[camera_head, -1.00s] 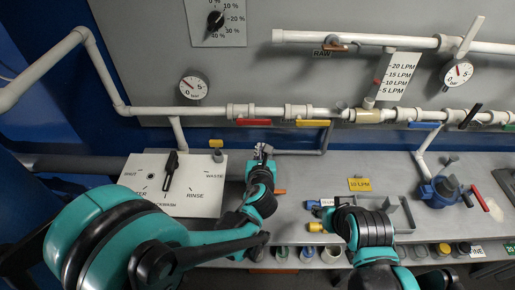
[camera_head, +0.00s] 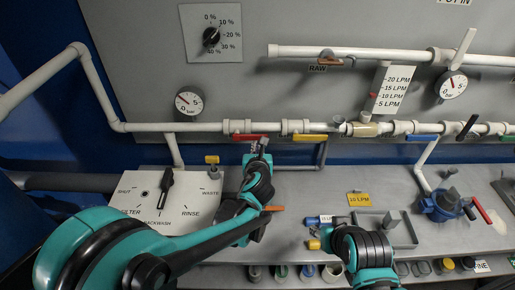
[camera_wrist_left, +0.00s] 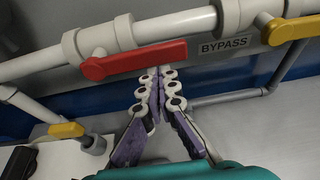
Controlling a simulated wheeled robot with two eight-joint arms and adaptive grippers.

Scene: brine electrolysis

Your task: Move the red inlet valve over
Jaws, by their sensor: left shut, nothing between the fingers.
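The red inlet valve handle (camera_head: 248,138) lies along the white horizontal pipe on the back wall. In the left wrist view the red handle (camera_wrist_left: 135,60) runs crosswise, parallel to the pipe. My left gripper (camera_head: 260,147) is just below the handle, near its right half. In the left wrist view its fingertips (camera_wrist_left: 156,76) are together and empty, right at the lower edge of the handle. I cannot tell whether they touch it. The right arm shows at the lower middle, but its fingers are not visible.
A yellow bypass handle (camera_head: 310,138) is close on the right on the same pipe. A small yellow valve (camera_head: 211,160) stands at lower left. A grey bracket (camera_head: 404,228) and blue pump (camera_head: 440,205) are on the right bench.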

